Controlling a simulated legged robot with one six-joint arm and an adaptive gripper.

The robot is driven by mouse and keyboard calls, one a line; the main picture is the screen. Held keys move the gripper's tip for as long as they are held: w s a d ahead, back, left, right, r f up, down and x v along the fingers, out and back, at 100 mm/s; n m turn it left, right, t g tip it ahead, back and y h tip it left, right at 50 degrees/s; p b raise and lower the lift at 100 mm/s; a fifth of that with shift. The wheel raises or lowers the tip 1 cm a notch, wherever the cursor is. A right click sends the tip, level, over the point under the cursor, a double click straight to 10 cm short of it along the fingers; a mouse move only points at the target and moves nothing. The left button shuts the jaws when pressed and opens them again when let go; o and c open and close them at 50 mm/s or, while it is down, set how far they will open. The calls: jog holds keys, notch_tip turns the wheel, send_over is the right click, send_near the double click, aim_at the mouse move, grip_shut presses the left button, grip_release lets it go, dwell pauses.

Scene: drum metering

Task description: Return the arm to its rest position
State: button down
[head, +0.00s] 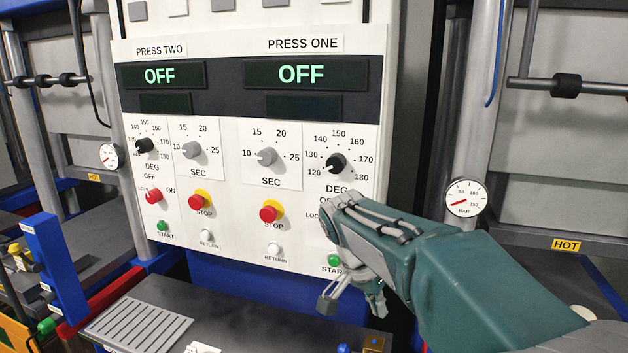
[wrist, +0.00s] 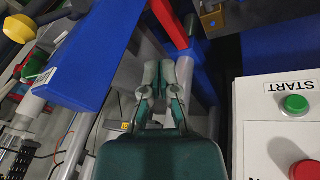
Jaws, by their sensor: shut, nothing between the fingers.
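My gripper (head: 352,299) is in the head view in front of the lower right part of the control panel (head: 222,262), at the end of my green arm. It points downward and is shut with nothing in it. In the wrist view my gripper (wrist: 167,74) shows its two grey fingertips close together, with no object between them. My arm hides part of the panel's right side, including the control below the PRESS ONE degree knob (head: 336,163). The green START button (head: 334,260) shows just beside my gripper.
Both panel displays (head: 302,74) read OFF. Red STOP buttons (head: 269,213) stick out of the panel. A blue post (head: 55,268) and red bar (head: 100,297) stand at left. A slotted grey plate (head: 137,327) lies below the panel. A gauge (head: 465,198) is right of my arm.

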jog(key=s+d+f+n+t+y, duration=0.1)
jog(key=s+n, duration=0.3)
jog(key=s, duration=0.6)
jog(key=s+d+f+n+t+y, duration=0.1)
jog(key=s+d+n+t+y, duration=0.2)
jog(key=s, duration=0.7)
jog(key=shift+s+n+t, duration=0.3)
jog(key=shift+n+t, duration=0.4)
jog(key=shift+n, duration=0.4)
